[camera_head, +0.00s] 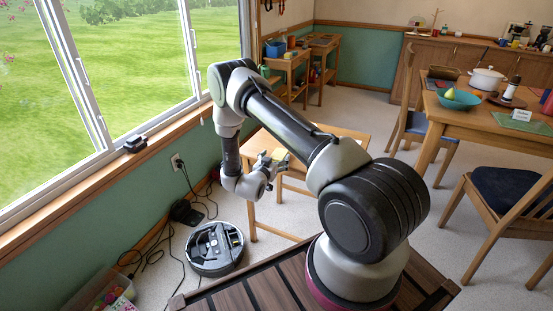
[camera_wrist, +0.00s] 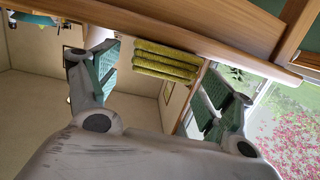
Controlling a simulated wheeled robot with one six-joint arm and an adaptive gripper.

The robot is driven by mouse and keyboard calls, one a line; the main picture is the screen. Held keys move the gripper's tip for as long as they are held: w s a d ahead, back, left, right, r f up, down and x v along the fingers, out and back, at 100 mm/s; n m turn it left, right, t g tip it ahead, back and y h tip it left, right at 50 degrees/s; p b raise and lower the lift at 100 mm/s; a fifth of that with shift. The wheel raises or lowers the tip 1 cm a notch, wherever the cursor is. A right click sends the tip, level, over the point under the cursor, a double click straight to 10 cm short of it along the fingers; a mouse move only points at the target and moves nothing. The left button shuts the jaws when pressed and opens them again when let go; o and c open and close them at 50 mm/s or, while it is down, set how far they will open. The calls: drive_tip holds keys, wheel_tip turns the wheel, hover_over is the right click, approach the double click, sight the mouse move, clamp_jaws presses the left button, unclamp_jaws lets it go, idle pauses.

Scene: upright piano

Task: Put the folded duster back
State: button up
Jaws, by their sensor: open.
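The folded duster (camera_wrist: 165,60), a yellow-green ridged bundle, shows in the wrist view against the edge of a wooden surface (camera_wrist: 180,22). That view looks turned over, with the wood at the top. A small yellowish patch, likely the duster (camera_head: 279,155), shows by my gripper in the head view, partly hidden by the fingers. My gripper (camera_head: 277,168) is open at the near left side of a small wooden table (camera_head: 325,138). In the wrist view its green-padded fingers (camera_wrist: 163,76) stand apart on either side of the duster; I cannot tell whether they touch it.
A robot vacuum (camera_head: 214,249) sits on the floor below my arm, with cables by the wall. A window sill (camera_head: 90,180) runs along the left. A dining table (camera_head: 460,115) with dishes and chairs stands at right. A bin (camera_head: 103,291) is at lower left.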

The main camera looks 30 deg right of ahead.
drive_tip(key=v, duration=1)
drive_tip(key=w+a+r+n+y, duration=0.1)
drive_tip(key=w+a+r+y, duration=0.25)
drive_tip(key=r, duration=0.35)
drive_tip(key=w+a+r+y, duration=0.2)
drive_tip(key=w+r+y, duration=0.25)
drive_tip(key=r, duration=0.35)
drive_tip(key=s+a+r+n+y, duration=0.1)
drive_tip(key=s+r+n+y, duration=0.1)
drive_tip(key=r, duration=0.4)
drive_tip(key=s+a+r+n+y, duration=0.1)
drive_tip(key=s+r+y, duration=0.15)
drive_tip(key=r, duration=0.35)
drive_tip(key=s+d+r+n+g+y, duration=0.1)
drive_tip(key=s+r+n+g, duration=0.1)
drive_tip(key=s+r, duration=0.5)
drive_tip(key=s+r+n+g, duration=0.2)
drive_tip(key=s+r, duration=0.2)
drive_tip(key=s, duration=0.7)
drive_tip(key=s+d+n+g, duration=0.1)
drive_tip(key=s+d, duration=0.2)
drive_tip(key=s, duration=0.6)
drive_tip(key=s+d+g+h, duration=0.1)
drive_tip(key=s+d, duration=0.1)
drive_tip(key=s, duration=0.7)
drive_tip(key=shift+s+d+r+n+g, duration=0.3)
drive_tip(key=shift+d+r+n, duration=0.1)
drive_tip(key=shift+r, duration=0.1)
